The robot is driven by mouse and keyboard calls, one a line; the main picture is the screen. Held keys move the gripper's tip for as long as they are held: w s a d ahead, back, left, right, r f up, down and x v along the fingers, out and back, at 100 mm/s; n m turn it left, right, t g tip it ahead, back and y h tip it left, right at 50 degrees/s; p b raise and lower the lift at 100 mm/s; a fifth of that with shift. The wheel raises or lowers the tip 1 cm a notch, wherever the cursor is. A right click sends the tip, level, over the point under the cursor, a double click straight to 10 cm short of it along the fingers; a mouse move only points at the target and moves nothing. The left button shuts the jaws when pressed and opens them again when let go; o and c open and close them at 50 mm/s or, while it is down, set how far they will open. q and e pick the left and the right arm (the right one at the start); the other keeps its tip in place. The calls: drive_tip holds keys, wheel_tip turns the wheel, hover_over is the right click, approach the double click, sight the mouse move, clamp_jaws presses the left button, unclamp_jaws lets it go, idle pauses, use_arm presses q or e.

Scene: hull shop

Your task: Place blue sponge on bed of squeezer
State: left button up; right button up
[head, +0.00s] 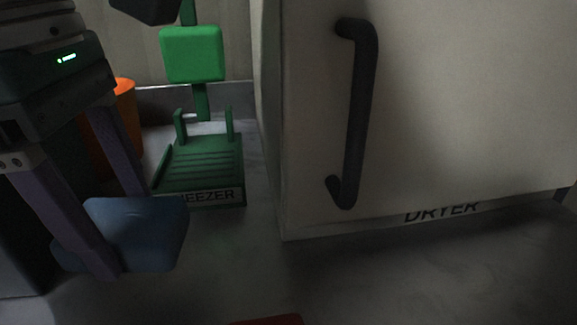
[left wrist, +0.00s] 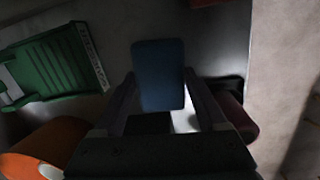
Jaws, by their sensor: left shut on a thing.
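My left gripper (head: 118,232) is shut on the blue sponge (head: 150,232), which hangs between its purple fingers at the lower left of the head view. In the left wrist view the sponge (left wrist: 160,72) sticks out past the fingertips. The green squeezer has a ridged bed (head: 203,165) behind and to the right of the sponge, with a bright green block (head: 192,54) above it. The bed is bare where I can see it. The sponge hides part of the squeezer's front label. The squeezer (left wrist: 55,65) is left of the sponge in the left wrist view. My right gripper is not in view.
A pale dryer (head: 450,110) with a dark vertical handle (head: 357,115) stands just right of the squeezer. An orange container (head: 126,105) is behind my left gripper. Something red (head: 270,320) shows at the bottom edge. Grey surface lies clear in front of the squeezer.

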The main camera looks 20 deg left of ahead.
use_arm(q)
drive_tip(key=shift+s+a+f+n, duration=0.15)
drive_tip(key=shift+f+n, duration=0.25)
drive_tip(key=shift+f, duration=0.25)
drive_tip(key=shift+w, duration=0.2)
hover_over(202, 179)
drive_tip(key=shift+s+p, duration=0.3)
drive_tip(key=shift+p, duration=0.1)
wheel_tip(202, 179, down, 4)
drive_tip(key=shift+r, duration=0.25)
